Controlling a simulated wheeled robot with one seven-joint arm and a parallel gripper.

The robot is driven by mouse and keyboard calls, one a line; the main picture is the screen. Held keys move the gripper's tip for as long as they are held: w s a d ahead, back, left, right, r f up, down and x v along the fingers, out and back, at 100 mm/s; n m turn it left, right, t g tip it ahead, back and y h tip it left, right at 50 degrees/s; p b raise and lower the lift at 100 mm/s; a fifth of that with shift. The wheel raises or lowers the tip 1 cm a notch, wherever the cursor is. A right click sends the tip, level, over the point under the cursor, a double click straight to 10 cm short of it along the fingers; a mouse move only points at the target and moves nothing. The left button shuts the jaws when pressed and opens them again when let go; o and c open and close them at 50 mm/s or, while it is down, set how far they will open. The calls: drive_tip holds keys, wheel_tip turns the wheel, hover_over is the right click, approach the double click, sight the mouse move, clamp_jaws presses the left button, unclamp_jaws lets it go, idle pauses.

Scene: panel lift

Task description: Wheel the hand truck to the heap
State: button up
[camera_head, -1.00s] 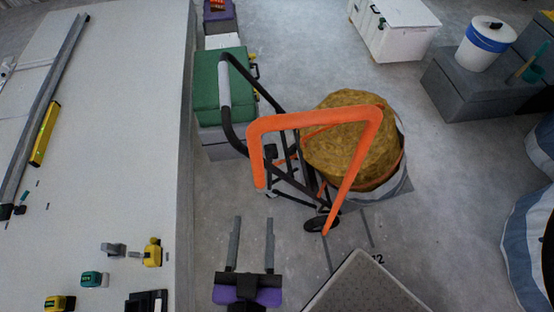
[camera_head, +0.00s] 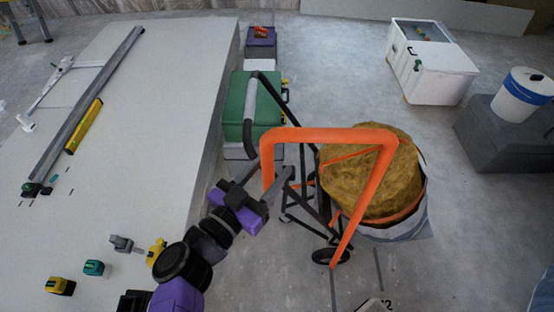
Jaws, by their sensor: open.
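The hand truck (camera_head: 330,134) stands upright on the floor right of the long pale panel. It shows a thick orange frame, black lower bars and a black wheel (camera_head: 326,257). A black curved handle with a grey grip (camera_head: 250,100) rises at its left; I cannot tell how it joins the orange frame. A rough brown mass (camera_head: 365,180) in a pale bag with an orange band is behind and right of the orange frame; I cannot tell if it is the heap. My gripper (camera_head: 277,163) is open, its fingers close to the orange frame's left leg; contact is unclear.
The pale panel surface (camera_head: 150,110) fills the left, with a yellow level (camera_head: 84,126) and small tools. A green box (camera_head: 240,98) stands behind the handle. A white cooler (camera_head: 432,75) and a grey block (camera_head: 490,130) with a bucket are right. Floor between them is clear.

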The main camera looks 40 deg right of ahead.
drive_tip(key=shift+x, duration=1.25)
clamp_jaws()
idle(0.5)
